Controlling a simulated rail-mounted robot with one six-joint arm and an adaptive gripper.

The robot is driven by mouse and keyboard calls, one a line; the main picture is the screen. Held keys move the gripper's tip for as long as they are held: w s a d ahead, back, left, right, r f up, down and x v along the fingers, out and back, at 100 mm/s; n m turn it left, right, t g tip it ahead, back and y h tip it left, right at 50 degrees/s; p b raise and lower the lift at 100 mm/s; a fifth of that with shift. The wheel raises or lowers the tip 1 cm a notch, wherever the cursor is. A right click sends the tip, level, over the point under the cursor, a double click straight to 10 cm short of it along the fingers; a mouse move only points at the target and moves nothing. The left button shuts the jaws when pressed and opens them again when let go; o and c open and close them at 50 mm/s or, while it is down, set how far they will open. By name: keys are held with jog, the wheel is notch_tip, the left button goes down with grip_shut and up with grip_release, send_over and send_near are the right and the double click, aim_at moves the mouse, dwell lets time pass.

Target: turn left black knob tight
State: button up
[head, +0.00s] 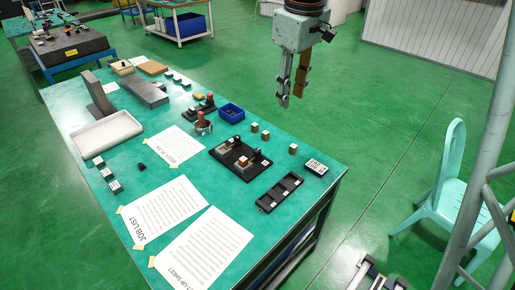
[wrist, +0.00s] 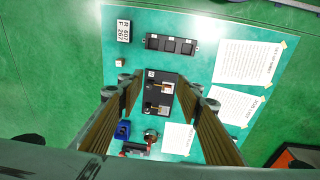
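A black fixture plate (head: 226,155) lies on the teal bench, with two small clamp stations side by side. The left station has a dark upright knob (head: 236,140), and the right has a pale block with a dark part (head: 257,154). The plate also shows in the wrist view (wrist: 150,92), between and beyond my fingers. The knobs are too small there to tell how tight they are. My gripper (head: 291,97) hangs in the air, well above the bench and apart from the fixture. Its fingers (wrist: 166,95) are spread wide with nothing between them.
Small blocks (head: 293,149) stand beyond the fixture, and a black slotted tray (head: 280,192) lies to its right. A blue bin (head: 231,111) and a red-topped item (head: 203,122) stand to its left. Paper sheets (head: 178,146) cover the near side. A chair (head: 445,190) stands right.

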jog(key=w+a+f+n+p, duration=0.1)
jog(key=w+a+f+n, duration=0.3)
jog(key=w+f, duration=0.7)
jog(key=n+g+p, duration=0.1)
jog(key=g, duration=0.1)
send_over(258, 150)
notch_tip(258, 150, down, 12)
jog(key=shift+w+a+f, duration=0.1)
jog(key=shift+a+f, duration=0.05)
jog(key=shift+f, duration=0.35)
jog(key=shift+f, duration=0.15)
jog(key=shift+f, duration=6.75)
jog(key=shift+c, duration=0.7)
jog(key=c, duration=0.7)
